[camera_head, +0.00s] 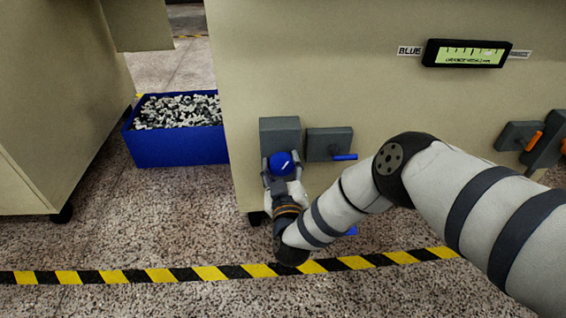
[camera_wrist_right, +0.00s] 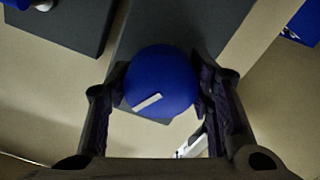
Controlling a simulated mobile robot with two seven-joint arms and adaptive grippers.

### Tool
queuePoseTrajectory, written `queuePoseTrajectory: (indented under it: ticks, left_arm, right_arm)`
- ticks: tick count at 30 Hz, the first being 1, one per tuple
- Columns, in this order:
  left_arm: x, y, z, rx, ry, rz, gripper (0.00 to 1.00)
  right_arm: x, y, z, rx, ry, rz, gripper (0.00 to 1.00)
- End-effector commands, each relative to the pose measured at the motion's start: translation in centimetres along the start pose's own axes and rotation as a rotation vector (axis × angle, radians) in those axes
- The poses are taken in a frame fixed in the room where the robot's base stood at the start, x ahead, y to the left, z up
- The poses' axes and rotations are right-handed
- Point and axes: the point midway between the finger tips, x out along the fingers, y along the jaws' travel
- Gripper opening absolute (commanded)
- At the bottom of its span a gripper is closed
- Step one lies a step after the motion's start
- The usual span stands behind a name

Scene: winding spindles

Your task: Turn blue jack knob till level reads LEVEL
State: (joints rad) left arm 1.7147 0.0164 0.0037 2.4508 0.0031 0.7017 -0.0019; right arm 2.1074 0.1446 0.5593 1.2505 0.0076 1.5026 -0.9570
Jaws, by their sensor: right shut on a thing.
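The blue jack knob (camera_head: 281,163) is a round ball in front of a grey block on the beige cabinet. In the right wrist view the knob (camera_wrist_right: 165,75) fills the middle and bears a slanted white mark. My right gripper (camera_head: 282,172) is shut on it, one finger on each side. The level display (camera_head: 466,56) is a black-framed, lit panel with tick marks, high on the cabinet. Its bright spot sits right of the middle, and its small text seems to read ORANGE HIGH. My left gripper is not in view.
A BLUE label (camera_head: 409,51) is left of the display. A grey block with a blue lever (camera_head: 344,157) is just right of the knob. Orange-handled parts (camera_head: 533,141) are at the far right. A blue bin (camera_head: 180,150) stands left. Striped tape (camera_head: 160,275) crosses the floor.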

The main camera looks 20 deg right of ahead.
Motion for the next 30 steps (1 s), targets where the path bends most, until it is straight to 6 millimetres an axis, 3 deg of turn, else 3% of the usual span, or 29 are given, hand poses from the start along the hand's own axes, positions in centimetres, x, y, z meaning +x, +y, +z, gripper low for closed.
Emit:
queuePoseTrajectory:
  ticks: [30]
  left_arm:
    - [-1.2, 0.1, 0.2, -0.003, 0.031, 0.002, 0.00]
  right_arm:
    - [-0.1, -0.3, 0.0, 0.961, -0.004, -0.003, 0.20]
